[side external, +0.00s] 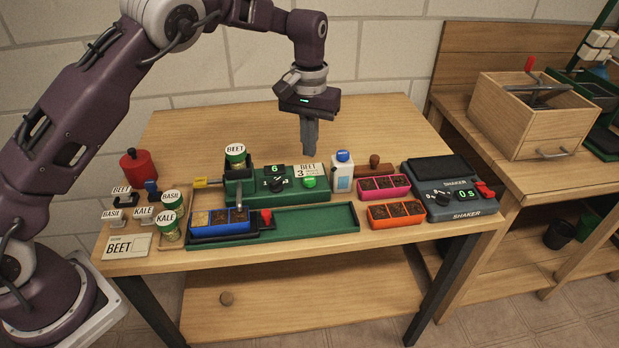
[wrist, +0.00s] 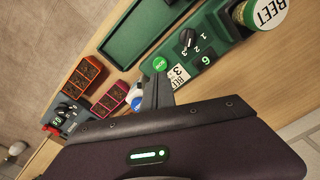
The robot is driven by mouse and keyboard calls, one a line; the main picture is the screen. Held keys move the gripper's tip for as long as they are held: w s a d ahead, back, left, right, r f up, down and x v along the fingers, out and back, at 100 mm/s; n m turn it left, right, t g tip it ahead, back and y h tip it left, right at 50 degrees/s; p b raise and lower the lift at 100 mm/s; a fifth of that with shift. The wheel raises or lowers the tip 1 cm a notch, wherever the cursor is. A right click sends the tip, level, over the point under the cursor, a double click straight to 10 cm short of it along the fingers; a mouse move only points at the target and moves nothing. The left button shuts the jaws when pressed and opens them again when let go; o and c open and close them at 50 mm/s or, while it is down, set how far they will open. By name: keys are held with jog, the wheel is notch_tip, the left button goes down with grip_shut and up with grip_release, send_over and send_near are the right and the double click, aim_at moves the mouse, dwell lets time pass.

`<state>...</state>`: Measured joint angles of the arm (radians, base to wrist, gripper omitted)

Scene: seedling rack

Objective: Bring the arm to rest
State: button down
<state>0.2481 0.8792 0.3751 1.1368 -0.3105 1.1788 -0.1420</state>
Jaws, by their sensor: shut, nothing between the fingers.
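My gripper (side external: 309,150) is shut and empty. It points straight down in the air over the back of the table, behind the green seeder unit (side external: 262,190). In the wrist view its closed fingers (wrist: 158,85) show in front of the seeder's dial side. The seeder shows a green 6, a dial, a green button and a card reading BEET 3. A BEET jar (side external: 236,157) stands on the seeder, upright. It also shows in the wrist view (wrist: 262,12), partly cut off by the frame's edge.
A green tray (side external: 318,219) lies in front, with a blue seedling pot strip (side external: 218,221) at its left. Pink (side external: 384,187) and orange (side external: 396,213) strips, a white bottle (side external: 342,171) and the shaker (side external: 449,188) stand right. BASIL and KALE jars (side external: 168,227) stand left. Air around my gripper is clear.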

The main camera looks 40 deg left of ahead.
jog(key=s+a+r+t+h, duration=0.1)
jog(key=s+a+r+t, duration=0.15)
jog(key=s+r, duration=1.25)
jog(key=s+a+m+t+y, duration=0.1)
jog(key=s+m+t, duration=0.2)
jog(key=s, duration=1.8)
jog(key=shift+s+a, duration=0.15)
